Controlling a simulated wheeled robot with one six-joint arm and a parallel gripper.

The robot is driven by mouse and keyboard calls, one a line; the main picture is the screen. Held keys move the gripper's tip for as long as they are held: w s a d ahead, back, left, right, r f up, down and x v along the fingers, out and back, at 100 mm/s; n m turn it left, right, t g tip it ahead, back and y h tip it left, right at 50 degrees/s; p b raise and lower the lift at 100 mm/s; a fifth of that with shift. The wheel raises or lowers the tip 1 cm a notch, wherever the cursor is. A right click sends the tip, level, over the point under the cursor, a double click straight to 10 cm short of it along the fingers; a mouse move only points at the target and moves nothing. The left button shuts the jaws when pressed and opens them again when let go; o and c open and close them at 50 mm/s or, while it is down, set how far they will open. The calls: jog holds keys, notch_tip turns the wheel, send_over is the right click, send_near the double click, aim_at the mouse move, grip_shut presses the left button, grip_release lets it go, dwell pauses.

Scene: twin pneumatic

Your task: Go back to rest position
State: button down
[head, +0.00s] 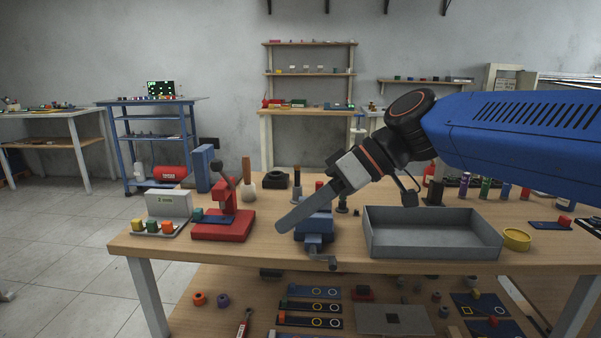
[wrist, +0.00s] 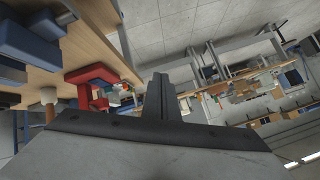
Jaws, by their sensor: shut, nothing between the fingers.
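My gripper (head: 281,228) is shut and empty in the head view. Its long grey fingers reach down and left above the workbench (head: 345,262), in front of a blue vise (head: 316,240) and hiding part of it. My blue arm comes in from the right. In the wrist view the shut fingers (wrist: 162,88) point up the picture, with the workbench edge and red press to their left.
A red press (head: 222,222) stands left of my gripper, near a small tray (head: 163,231) of coloured parts. A grey open bin (head: 432,248) and a yellow ring (head: 516,238) are to the right. A lower shelf holds several parts. Floor at left is clear.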

jog(key=s+d+f+m+t+h, duration=0.1)
jog(key=s+d+f+m+h, duration=0.2)
jog(key=d+f, duration=0.4)
jog(key=s+d+f+m+t+h, duration=0.2)
jog(key=d+f+m, duration=0.3)
jog(key=d, duration=0.8)
jog(key=s+d+f+m+t+h, duration=0.2)
jog(key=s+d+f+m+h, duration=0.2)
jog(key=d+f, duration=0.6)
jog(key=shift+f+m+h, duration=0.2)
jog(key=shift+m+h, duration=0.1)
jog(key=shift+h, duration=0.3)
